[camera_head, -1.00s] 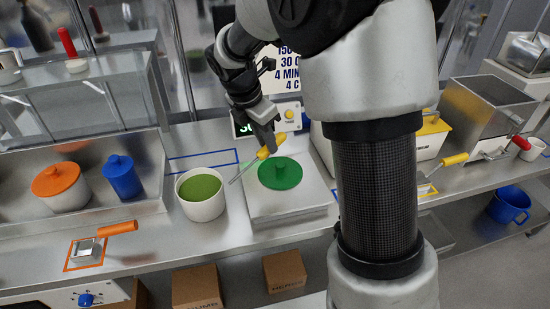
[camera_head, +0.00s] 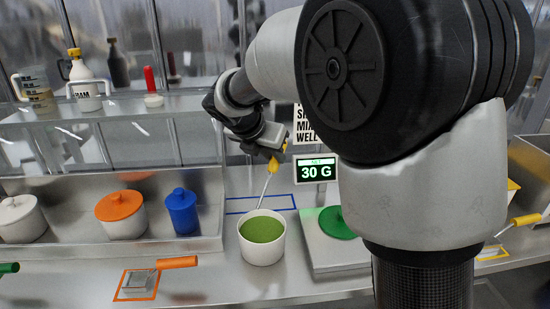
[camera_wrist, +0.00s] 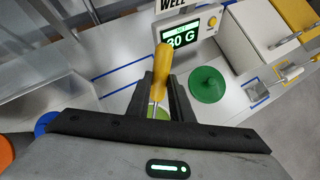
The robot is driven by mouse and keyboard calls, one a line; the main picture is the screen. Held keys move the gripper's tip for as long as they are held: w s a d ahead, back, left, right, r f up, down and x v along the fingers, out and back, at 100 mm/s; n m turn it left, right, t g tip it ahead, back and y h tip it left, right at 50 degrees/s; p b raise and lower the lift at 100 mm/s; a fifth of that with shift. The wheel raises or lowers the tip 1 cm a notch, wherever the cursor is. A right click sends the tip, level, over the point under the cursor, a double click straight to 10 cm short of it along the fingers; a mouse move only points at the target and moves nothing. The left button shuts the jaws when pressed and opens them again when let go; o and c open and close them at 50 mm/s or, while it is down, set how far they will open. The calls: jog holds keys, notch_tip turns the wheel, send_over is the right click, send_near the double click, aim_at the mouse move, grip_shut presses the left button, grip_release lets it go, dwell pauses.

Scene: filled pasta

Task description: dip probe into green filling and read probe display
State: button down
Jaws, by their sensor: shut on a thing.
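My gripper (camera_head: 272,148) is shut on the yellow handle of a thin metal tool, which I take for the probe (camera_head: 266,184). In the wrist view the yellow handle (camera_wrist: 162,66) stands between the fingers (camera_wrist: 161,98). The rod slants down toward the far rim of a white pot (camera_head: 262,252) of green filling (camera_head: 261,229). Its tip looks near that rim; I cannot tell whether it touches anything. In the wrist view, green filling (camera_wrist: 159,113) shows between the fingers. A display (camera_head: 315,170) behind the scale reads "30 G"; it also shows in the wrist view (camera_wrist: 182,39).
Right of the pot, a green lid (camera_head: 336,222) lies on the scale (camera_head: 335,259). An orange-lidded pot (camera_head: 121,220) and a blue container (camera_head: 181,212) stand left. An orange-handled tool (camera_head: 176,262) lies in front. A blue-outlined patch (camera_head: 235,198) behind is bare.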

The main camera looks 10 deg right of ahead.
aim_at(270, 171)
notch_tip(270, 171, down, 6)
jog(key=b, duration=0.5)
jog(key=shift+b, duration=0.3)
jog(key=shift+f+b, duration=1.4)
jog(key=shift+f, duration=1.2)
jog(key=shift+r, duration=0.15)
notch_tip(270, 171, up, 10)
jog(key=p, duration=1.1)
jog(key=shift+r, duration=0.2)
